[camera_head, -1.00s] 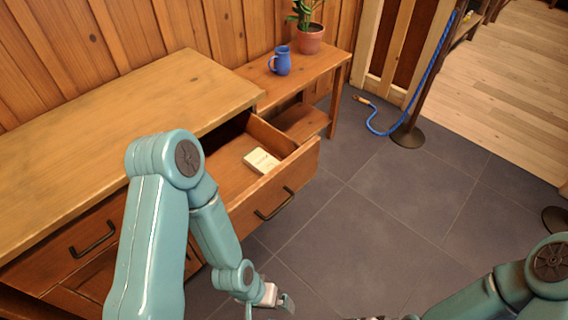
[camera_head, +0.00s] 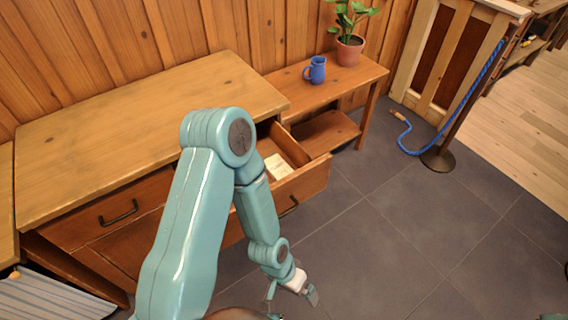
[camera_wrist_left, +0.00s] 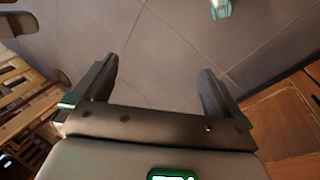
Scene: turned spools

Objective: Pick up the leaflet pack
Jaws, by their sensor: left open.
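The leaflet pack (camera_head: 277,166) is a small cream-white block. It lies inside the open drawer (camera_head: 310,183) of the wooden cabinet, towards the drawer's right side. My left arm hides part of the drawer. My left gripper (camera_head: 292,296) is in front of and below the drawer, over the floor and apart from the pack. In the left wrist view the left gripper (camera_wrist_left: 156,70) has its two dark fingers wide apart, with only floor tiles between them. The pack does not show in that view. My right gripper is out of view.
A low side table (camera_head: 340,78) right of the cabinet (camera_head: 150,130) holds a blue mug (camera_head: 315,70) and a potted plant (camera_head: 349,48). A post (camera_head: 438,157) with a blue rope (camera_head: 408,150) stands further right. The grey tiled floor (camera_head: 410,230) before the drawer is clear.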

